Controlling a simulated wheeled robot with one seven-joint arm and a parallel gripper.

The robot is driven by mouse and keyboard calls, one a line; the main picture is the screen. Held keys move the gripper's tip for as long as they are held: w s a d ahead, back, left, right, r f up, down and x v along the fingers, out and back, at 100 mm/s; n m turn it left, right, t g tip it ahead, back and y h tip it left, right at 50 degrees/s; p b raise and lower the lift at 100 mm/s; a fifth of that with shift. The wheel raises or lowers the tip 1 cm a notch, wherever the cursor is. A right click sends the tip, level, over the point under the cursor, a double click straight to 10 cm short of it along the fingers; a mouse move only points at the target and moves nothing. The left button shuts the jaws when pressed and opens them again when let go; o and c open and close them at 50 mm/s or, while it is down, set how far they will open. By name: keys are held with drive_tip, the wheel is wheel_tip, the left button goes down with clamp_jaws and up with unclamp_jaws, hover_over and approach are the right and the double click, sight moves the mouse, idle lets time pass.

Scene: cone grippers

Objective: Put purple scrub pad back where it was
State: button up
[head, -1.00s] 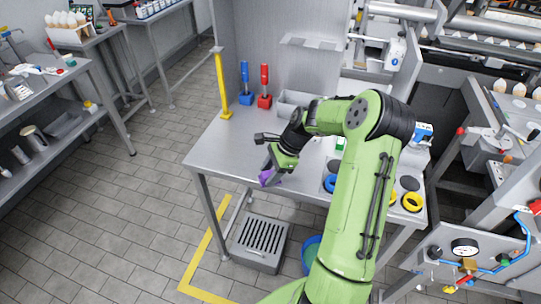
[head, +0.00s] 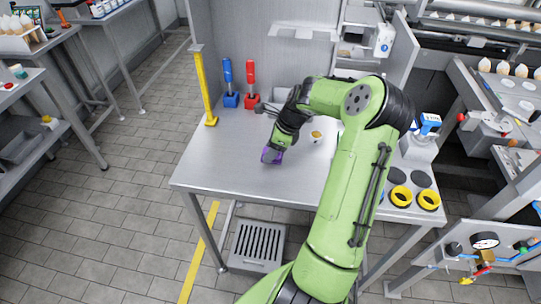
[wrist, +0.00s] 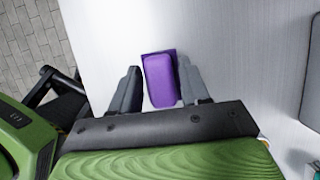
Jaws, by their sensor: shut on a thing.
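The purple scrub pad (head: 272,155) is a small block at the end of my gripper (head: 276,148), over the left part of the metal table (head: 225,165). In the wrist view the pad (wrist: 160,80) sits between the two grey fingers of my gripper (wrist: 158,88), which is shut on it. A darker purple strip shows along the pad's far and right edges. The pad is very close to the tabletop; I cannot tell whether it touches.
A blue-handled tool (head: 230,85) and a red-handled tool (head: 251,85) stand at the back. A yellow post (head: 204,90) rises at the left edge. Yellow rings (head: 400,196) lie at the right. The front left tabletop is clear.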

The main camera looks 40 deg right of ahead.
wheel_tip(320, 180, down, 2)
drive_tip(key=shift+s+f, duration=0.1)
drive_tip(key=shift+s, duration=0.05)
drive_tip(key=o, duration=0.9)
drive_tip(key=shift+o, duration=0.2)
